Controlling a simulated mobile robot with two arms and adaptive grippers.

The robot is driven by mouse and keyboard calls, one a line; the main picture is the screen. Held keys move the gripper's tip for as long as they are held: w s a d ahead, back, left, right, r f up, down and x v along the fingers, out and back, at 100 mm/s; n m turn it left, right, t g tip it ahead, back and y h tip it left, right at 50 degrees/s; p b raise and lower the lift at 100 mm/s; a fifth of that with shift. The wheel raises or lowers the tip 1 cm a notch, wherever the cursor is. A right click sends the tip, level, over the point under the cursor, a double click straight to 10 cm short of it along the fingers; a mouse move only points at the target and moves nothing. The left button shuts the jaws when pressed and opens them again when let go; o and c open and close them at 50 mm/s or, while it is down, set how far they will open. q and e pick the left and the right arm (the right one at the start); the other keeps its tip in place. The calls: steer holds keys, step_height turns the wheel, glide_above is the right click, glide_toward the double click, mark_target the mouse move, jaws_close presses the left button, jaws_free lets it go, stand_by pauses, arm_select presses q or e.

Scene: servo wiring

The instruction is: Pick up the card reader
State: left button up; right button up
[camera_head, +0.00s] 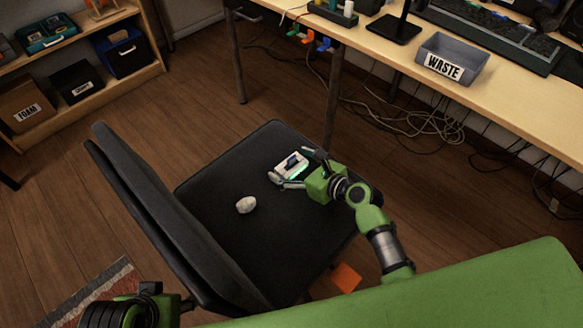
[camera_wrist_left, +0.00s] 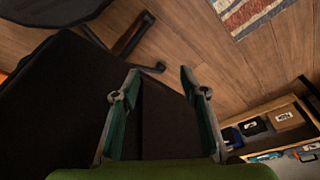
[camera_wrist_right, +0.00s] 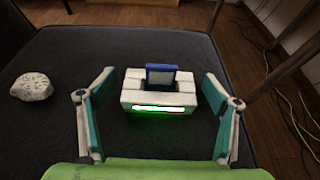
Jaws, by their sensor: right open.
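The card reader (camera_wrist_right: 159,95) is a small white box with a glowing green strip on its near side and a blue card upright in its top. It sits on the black chair seat (camera_wrist_right: 130,45); in the head view the card reader (camera_head: 292,165) is near the seat's far right edge. My right gripper (camera_wrist_right: 160,98) is open, with its fingers on either side of the reader and gaps showing. In the head view my right gripper (camera_head: 294,168) reaches in from the right. My left gripper (camera_wrist_left: 156,80) is open and empty beside the chair back, away from the reader.
A crumpled white lump (camera_wrist_right: 31,87) lies on the seat left of the reader; it also shows in the head view (camera_head: 246,205). The chair back (camera_head: 160,215) rises at left. A desk (camera_head: 500,90) with a grey WASTE bin (camera_head: 478,65) stands behind. Cables lie beneath it.

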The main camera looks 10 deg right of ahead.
steer(key=c, duration=1.2)
steer(key=shift+r, duration=0.1)
